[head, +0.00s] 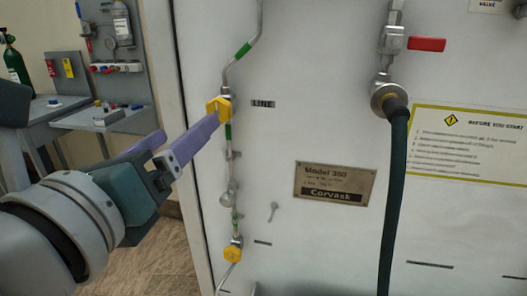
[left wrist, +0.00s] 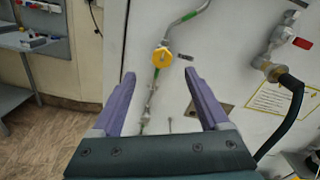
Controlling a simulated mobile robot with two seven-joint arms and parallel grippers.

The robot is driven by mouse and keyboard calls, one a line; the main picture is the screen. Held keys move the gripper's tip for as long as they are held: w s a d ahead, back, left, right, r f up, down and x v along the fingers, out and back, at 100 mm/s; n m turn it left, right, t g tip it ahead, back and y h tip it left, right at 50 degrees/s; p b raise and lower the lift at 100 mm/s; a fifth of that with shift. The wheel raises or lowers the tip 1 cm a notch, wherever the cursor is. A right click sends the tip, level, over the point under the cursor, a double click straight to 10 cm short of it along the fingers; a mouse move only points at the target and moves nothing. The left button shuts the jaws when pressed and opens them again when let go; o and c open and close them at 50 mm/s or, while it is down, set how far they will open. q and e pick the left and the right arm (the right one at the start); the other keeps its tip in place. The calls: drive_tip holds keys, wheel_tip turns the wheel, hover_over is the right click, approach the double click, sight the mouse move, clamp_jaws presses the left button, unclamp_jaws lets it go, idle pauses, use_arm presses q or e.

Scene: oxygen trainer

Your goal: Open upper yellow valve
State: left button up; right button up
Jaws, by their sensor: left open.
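The upper yellow valve (head: 219,107) is a yellow knob on a thin vertical pipe on the white panel. It also shows in the left wrist view (left wrist: 161,55), ahead of the fingertips and roughly centred between them. My left gripper (head: 188,130) has purple fingers spread wide, with nothing between them. In the head view one fingertip overlaps the area just below the knob; whether it touches cannot be told. In the left wrist view the gripper (left wrist: 160,74) appears short of the knob. A lower yellow valve (head: 233,252) sits further down the same pipe. My right gripper is not in view.
A dark hose (head: 395,200) hangs from a fitting below a red-handled valve (head: 426,44) on the right. A Corvask plate (head: 335,184) is on the panel. Grey benches (head: 105,120) and a green cylinder (head: 15,62) stand at the left.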

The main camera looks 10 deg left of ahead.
sight(220, 110)
use_arm(q)
drive_tip(key=w+f+m+b, duration=0.1)
drive_tip(key=w, duration=0.9)
drive_tip(key=shift+w+d+h, duration=0.15)
drive_tip(key=shift+d+h, duration=0.15)
clamp_jaws()
